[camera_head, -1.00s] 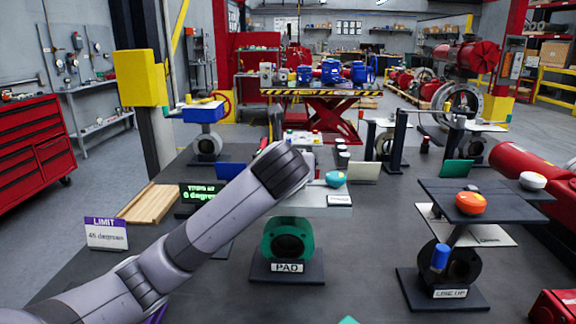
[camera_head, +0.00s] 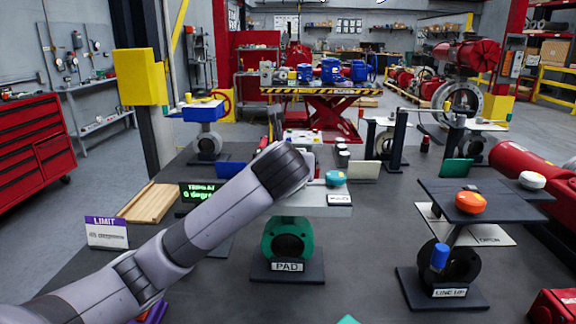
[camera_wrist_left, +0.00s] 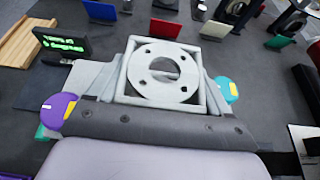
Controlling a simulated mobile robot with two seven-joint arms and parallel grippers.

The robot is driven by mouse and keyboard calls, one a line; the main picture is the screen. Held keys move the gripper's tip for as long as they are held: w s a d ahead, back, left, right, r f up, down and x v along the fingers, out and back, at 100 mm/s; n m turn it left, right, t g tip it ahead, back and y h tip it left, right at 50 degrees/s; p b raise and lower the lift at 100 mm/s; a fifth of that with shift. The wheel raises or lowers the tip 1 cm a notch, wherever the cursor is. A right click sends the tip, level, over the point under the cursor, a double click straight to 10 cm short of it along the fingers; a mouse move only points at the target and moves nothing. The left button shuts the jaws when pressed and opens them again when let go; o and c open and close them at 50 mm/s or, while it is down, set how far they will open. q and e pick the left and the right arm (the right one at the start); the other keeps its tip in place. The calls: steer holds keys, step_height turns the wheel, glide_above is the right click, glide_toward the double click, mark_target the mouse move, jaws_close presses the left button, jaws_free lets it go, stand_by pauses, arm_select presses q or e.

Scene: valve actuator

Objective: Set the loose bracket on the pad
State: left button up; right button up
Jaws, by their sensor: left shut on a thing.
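The bracket, a pale grey square frame with a round holed flange (camera_wrist_left: 163,75), is between the fingers of my left gripper (camera_wrist_left: 163,78) in the left wrist view. The gripper is shut on it. In the head view my left forearm hides most of the gripper and bracket. The pad is a green round-bodied stand (camera_head: 288,240) labelled PAD, with a pale plate (camera_head: 318,207) on top. The gripper is over this stand's area; whether the bracket touches the plate, I cannot tell. My right gripper is not in view.
A teal knob (camera_head: 336,178) is at the plate's right; a purple knob (camera_wrist_left: 58,108) is left of the bracket. The LINE UP stand (camera_head: 450,265) with an orange knob (camera_head: 471,202) is at right. A LIMIT sign (camera_head: 106,232) and a wooden tray (camera_head: 150,203) are at left.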

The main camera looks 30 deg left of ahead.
arm_select(q)
steer(key=shift+f, duration=0.95)
steer(key=o, duration=1.3)
steer(key=shift+o, duration=0.2)
steer(key=shift+f, duration=0.1)
steer(key=v, duration=0.7)
steer(key=shift+b, duration=0.3)
steer(key=shift+s, duration=0.1)
